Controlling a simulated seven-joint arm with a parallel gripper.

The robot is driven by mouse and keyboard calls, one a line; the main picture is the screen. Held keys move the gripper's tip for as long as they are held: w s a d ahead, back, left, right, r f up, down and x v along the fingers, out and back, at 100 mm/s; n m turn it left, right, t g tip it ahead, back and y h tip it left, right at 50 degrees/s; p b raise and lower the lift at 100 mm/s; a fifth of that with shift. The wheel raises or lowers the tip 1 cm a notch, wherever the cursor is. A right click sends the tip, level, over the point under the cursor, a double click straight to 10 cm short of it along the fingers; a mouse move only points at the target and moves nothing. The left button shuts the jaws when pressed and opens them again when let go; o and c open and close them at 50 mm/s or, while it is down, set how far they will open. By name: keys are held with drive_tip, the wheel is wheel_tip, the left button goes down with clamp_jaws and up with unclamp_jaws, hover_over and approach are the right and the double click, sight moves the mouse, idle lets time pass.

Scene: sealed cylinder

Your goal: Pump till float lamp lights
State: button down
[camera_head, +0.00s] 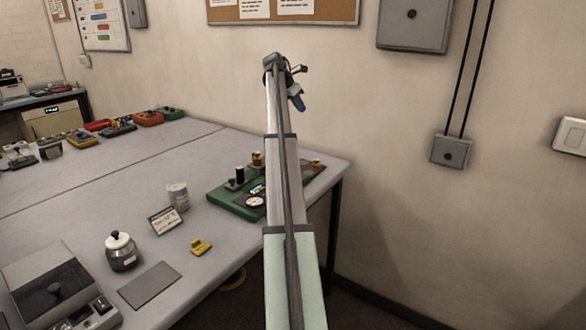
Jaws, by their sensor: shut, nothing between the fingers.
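A green-based device (228,201) sits near the right end of the grey table. It carries a black upright cylinder (240,175), a brass-coloured part (257,158), a round white dial (255,202) and a small bluish display (257,189). My arm crosses in front of its right part. A dark panel with a small orange knob (316,163) shows to the right of my arm. I cannot tell which part is the pump or the float lamp. My gripper (298,104) is small at the arm's far end, shut and empty, high above the device and apart from it.
A white can (178,196), a small sign (165,220), a lidded jar (122,252), a yellow piece (201,247) and a grey machine (55,290) stand left of the device. Several coloured devices line the table's back. A wall rises behind; the table's middle is clear.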

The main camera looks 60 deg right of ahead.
drive_tip(key=s+d+f+m+y, duration=0.1)
drive_tip(key=s+d+f, duration=0.25)
drive_tip(key=s, duration=0.35)
drive_tip(key=s+d+f+y, duration=0.1)
drive_tip(key=s+d+f, duration=0.1)
drive_tip(key=s+f, duration=0.4)
drive_tip(key=a+f+t+y, duration=0.2)
drive_tip(key=a+f+t, duration=0.2)
drive_tip(key=t, duration=0.1)
drive_tip(key=w+a+r+m+t+y, duration=0.1)
drive_tip(key=w+a+r+t+y, duration=0.3)
drive_tip(key=w+a+t, duration=0.2)
drive_tip(key=w+a, duration=0.2)
drive_tip(key=w, duration=0.1)
drive_tip(key=shift+a+m, duration=0.4)
drive_tip(key=shift+f, duration=0.2)
drive_tip(key=shift+f, duration=4.3)
drive_tip(key=shift+f, duration=0.1)
